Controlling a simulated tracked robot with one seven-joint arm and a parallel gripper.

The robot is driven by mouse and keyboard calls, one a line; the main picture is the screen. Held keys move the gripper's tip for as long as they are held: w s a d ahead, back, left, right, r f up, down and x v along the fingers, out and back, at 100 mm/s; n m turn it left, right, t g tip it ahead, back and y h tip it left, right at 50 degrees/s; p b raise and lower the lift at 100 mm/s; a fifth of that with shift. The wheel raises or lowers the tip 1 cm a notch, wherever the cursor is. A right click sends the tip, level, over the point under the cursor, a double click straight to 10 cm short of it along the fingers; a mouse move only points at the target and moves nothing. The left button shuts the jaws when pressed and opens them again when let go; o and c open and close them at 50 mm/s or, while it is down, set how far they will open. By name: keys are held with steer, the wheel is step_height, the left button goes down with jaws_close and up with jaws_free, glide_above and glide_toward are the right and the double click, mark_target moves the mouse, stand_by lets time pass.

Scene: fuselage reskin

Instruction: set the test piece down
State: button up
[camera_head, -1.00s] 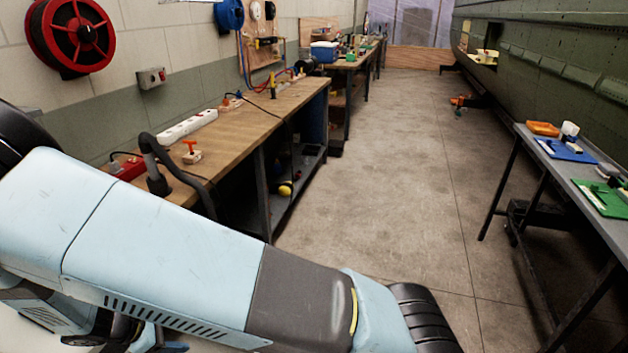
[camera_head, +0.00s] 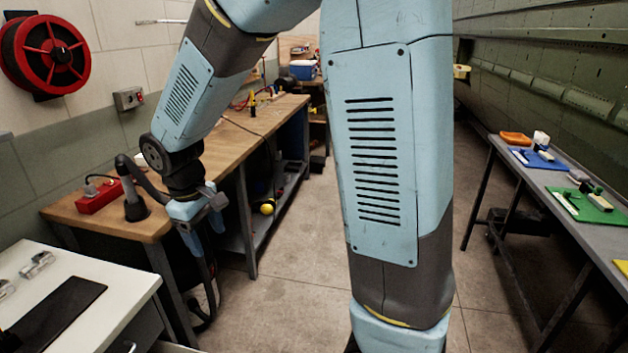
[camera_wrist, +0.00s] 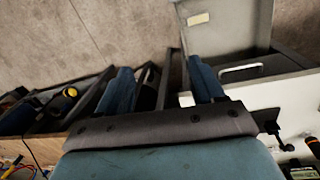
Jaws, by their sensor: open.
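My gripper (camera_head: 204,238) hangs open beside the front end of the wooden bench, pointing down. In the wrist view its two blue fingers stand wide apart with nothing between them (camera_wrist: 160,82); floor and dark bench framing show past them. I cannot pick out the test piece for certain. Small shiny pieces (camera_head: 37,265) lie on the white cabinet top (camera_head: 100,262) at the lower left, apart from my gripper; I cannot tell whether one is the test piece.
A black mat (camera_head: 58,315) lies on the cabinet. The wooden bench (camera_head: 225,150) carries a red box (camera_head: 98,196) and a black hose stand (camera_head: 134,204). A grey table (camera_head: 560,185) with coloured trays stands right. Floor between is clear. My arm blocks the middle view.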

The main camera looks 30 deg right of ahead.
steer(key=s+d+r+m+t+y, duration=0.1)
steer(key=s+d+r+m+t, duration=0.4)
steer(key=s+d+r, duration=1)
steer(key=d+m, duration=0.2)
steer(key=m, duration=0.1)
steer(key=shift+s+d+r, duration=0.35)
